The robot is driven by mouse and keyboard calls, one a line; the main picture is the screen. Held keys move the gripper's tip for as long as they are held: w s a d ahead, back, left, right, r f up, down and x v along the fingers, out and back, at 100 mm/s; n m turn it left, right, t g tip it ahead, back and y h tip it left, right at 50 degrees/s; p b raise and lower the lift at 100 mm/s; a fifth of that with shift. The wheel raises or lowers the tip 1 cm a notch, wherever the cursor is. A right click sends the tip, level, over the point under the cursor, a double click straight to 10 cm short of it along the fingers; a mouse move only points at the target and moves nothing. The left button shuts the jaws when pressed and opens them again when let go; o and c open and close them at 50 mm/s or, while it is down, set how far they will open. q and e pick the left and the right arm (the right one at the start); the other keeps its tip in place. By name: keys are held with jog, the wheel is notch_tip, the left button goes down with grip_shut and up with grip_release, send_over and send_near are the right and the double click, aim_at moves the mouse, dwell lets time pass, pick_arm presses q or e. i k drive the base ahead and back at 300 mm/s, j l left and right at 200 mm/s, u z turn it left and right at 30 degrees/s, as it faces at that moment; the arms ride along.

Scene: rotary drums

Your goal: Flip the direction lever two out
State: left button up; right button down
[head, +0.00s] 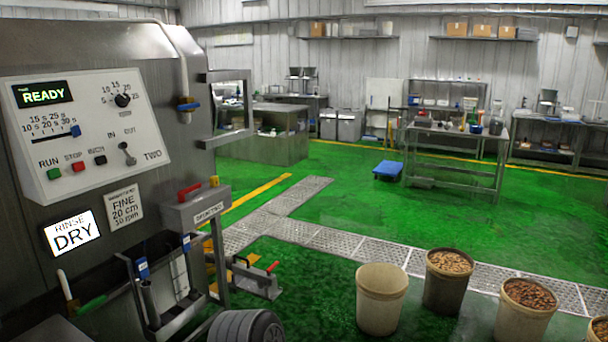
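The direction lever two (127,153) is a small metal lever on the white control panel (90,185) at the left of the head view. The label TWO stands to its right, with IN and OUT above it. Its tip leans up and to the left, toward the IN side. The panel is fixed to a grey steel machine (60,48). Neither of my grippers is in view, and nothing touches the lever.
The panel also carries a READY display (43,94), a slider (75,131), a rotary knob (122,100) and green, red and black buttons. A steel handle frame (226,143) juts out right of the panel. Buckets (381,298) stand on the green floor. Space before the panel looks clear.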

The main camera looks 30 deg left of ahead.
aim_at(131, 161)
jog(key=i+j+u, duration=0.1)
jog(key=i+u, duration=0.15)
jog(key=i, duration=0.25)
jog(key=i+u, duration=0.2)
jog(key=i, duration=0.3)
jog(key=i+l+u, duration=0.1)
jog(key=i+u, duration=0.15)
jog(key=i, duration=0.2)
jog(key=i+l+u, duration=0.2)
jog(key=i, duration=0.3)
jog(key=i+l+u, duration=0.25)
jog(key=i, duration=0.25)
jog(key=i+u, duration=0.2)
jog(key=i, duration=0.4)
jog(key=u, duration=3.5)
